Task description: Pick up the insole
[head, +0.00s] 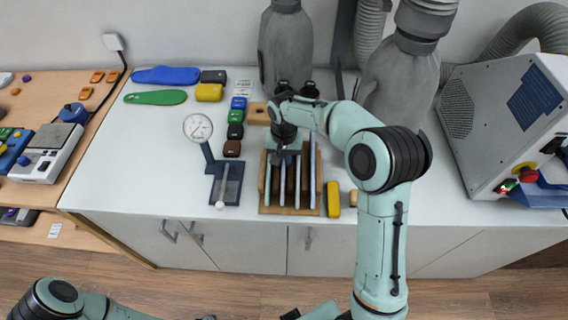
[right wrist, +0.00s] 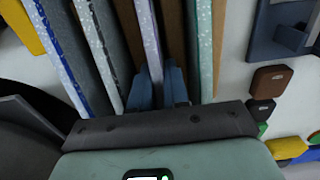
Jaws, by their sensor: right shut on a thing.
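A wooden rack (head: 292,210) on the white worktop holds several thin insoles standing on edge. My right gripper (head: 283,148) reaches down over the rack from above. In the right wrist view its two blue-grey fingertips (right wrist: 161,78) are shut on the upper edge of one insole (right wrist: 150,38), which has a pale, lilac-tinted speckled edge. This insole is still among the others in the rack. Speckled insoles stand on both sides of it, such as one with a blue edge (right wrist: 62,62). The lower part of the held insole is hidden. My left gripper is out of view.
A dial gauge (head: 198,128) on a stand is left of the rack. A blue insole (head: 165,75) and a green one (head: 155,97) lie at the back left. A yellow block (head: 333,199) is right beside the rack. A grey machine (head: 505,125) stands far right.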

